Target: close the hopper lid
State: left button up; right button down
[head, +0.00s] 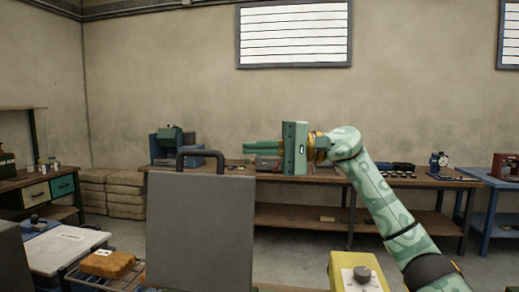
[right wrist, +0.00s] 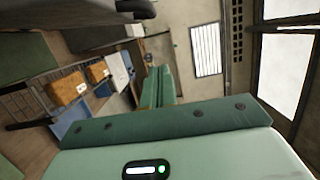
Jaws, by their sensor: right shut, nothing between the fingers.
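The hopper lid (head: 200,235) looks like the flat grey panel standing upright in the head view, with a dark bar handle (head: 202,152) on its top edge. In the right wrist view the lid's grey surface (right wrist: 60,12) and the dark handle end (right wrist: 136,8) show at the top. My right gripper (head: 247,147) is shut and empty, with its green fingers pointing left. In the picture its tips are just right of the handle, with a gap between; the depth between them is hard to judge. The fingers also show in the right wrist view (right wrist: 160,85). My left gripper is not in view.
An orange-brown block (head: 107,264) lies on a wire rack left of the lid, beside a white-topped unit (head: 62,247). A yellow box with a dial (head: 356,272) stands at front right. A long workbench (head: 290,178) with tools runs along the back wall.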

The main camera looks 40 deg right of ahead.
aim_at(218, 151)
jog(key=a, duration=0.2)
jog(key=w+a, duration=0.1)
jog(key=a, duration=0.4)
jog(key=shift+w+a, duration=0.3)
jog(key=shift+a, duration=0.1)
jog(key=shift+s+a, duration=0.35)
jog(key=shift+p, duration=0.3)
jog(key=shift+r, duration=0.1)
